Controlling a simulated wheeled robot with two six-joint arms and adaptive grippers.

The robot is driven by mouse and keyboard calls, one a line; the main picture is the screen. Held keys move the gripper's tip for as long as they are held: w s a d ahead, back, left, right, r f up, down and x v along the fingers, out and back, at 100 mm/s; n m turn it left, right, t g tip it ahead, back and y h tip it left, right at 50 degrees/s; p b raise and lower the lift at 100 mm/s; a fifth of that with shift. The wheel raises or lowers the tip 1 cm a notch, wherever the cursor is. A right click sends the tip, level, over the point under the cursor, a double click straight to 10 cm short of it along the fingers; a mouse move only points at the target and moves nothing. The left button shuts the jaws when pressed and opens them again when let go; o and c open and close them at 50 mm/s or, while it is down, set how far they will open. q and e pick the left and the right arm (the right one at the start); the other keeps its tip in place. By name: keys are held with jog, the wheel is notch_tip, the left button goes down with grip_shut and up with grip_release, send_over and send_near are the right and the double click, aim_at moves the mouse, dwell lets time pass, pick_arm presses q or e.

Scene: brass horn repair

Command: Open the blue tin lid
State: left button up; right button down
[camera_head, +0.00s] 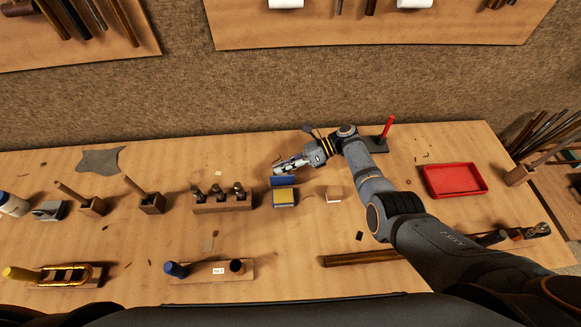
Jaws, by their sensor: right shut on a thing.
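A small blue tin (284,205) stands on the workbench near the middle. My left gripper is not in view.
A wooden block with several metal tools (222,203) stands left of the tin. A small pale block (334,193) is to its right, and a red tray (455,179) lies further right. A red rod on a dark base (387,127) stands behind my right forearm. The bench in front of the tin is mostly clear.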

jog(key=w+f+m+b, duration=0.1)
jog(key=b, duration=0.2)
jog(key=shift+f+g, duration=0.1)
jog(key=shift+g, duration=0.3)
jog(key=shift+w+m+g+b, duration=0.2)
jog(key=shift+m+g+b, duration=0.1)
jog(key=shift+m+b, duration=0.5)
jog(key=c, duration=1.7)
grip_release()
jog(key=shift+d, duration=0.1)
jog(key=shift+w+r, duration=0.1)
jog(key=shift+r, duration=0.35)
notch_tip(320, 180, up, 9)
jog(key=shift+r, duration=0.1)
